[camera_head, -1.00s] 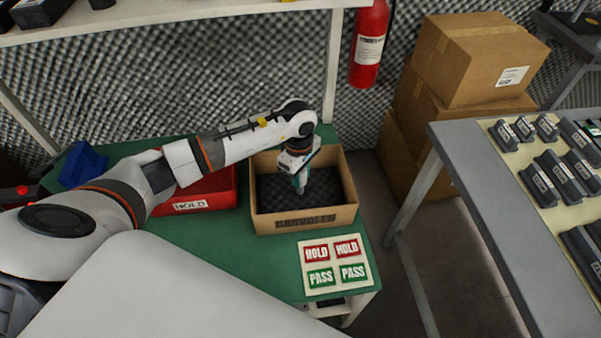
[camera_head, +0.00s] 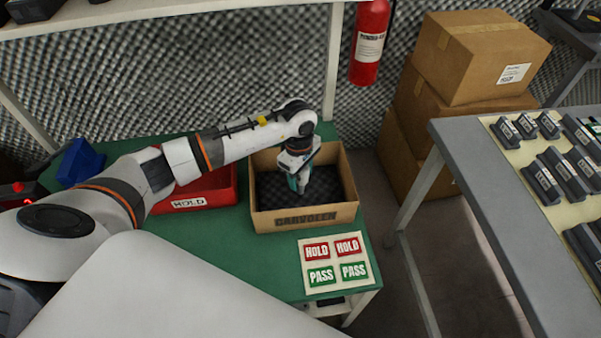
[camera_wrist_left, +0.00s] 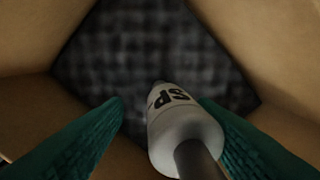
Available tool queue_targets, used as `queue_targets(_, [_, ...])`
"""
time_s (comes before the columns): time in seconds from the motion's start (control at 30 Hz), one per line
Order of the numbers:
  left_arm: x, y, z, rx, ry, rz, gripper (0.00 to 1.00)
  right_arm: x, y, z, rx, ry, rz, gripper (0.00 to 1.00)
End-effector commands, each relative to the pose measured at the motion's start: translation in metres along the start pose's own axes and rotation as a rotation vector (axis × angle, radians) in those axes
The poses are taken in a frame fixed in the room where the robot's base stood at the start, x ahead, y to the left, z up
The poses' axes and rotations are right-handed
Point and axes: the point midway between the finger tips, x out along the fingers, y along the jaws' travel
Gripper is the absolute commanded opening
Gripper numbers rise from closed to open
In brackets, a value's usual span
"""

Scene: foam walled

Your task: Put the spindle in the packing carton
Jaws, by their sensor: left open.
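The packing carton (camera_head: 303,217), an open cardboard box with dark foam inside, stands on the green table. My left gripper (camera_head: 297,184) reaches down into it with teal fingers. In the left wrist view its fingers (camera_wrist_left: 162,101) are open around the spindle (camera_wrist_left: 185,128), a pale grey tapered piece marked "SP" with a dark shaft pointing toward the camera. A gap shows between the spindle and the left finger; it lies close against the right finger, and contact is unclear. I cannot tell whether it rests on the foam (camera_wrist_left: 150,50). My right gripper is not in view.
A red HOLD tray (camera_head: 205,197) sits left of the carton under my arm, with a blue bin (camera_head: 80,163) farther left. A HOLD/PASS card (camera_head: 335,262) lies in front. A grey table (camera_head: 470,180) with dark parts stands right, across a floor gap.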

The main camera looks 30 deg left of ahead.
Motion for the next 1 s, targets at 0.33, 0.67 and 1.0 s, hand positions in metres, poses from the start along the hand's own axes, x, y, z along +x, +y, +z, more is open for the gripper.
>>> queue_targets(0.33, [-0.052, -0.002, 0.001, 0.002, -0.003, -0.007, 0.52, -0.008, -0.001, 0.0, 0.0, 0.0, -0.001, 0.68])
queue_targets(0.67, [-0.117, -0.001, 0.0, 0.0, -0.001, -0.004, 0.52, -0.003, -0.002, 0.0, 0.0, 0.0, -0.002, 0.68])
queue_targets(1.0, [-0.132, 0.0, 0.0, 0.0, 0.0, 0.001, 0.52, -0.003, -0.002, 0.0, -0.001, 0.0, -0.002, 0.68])
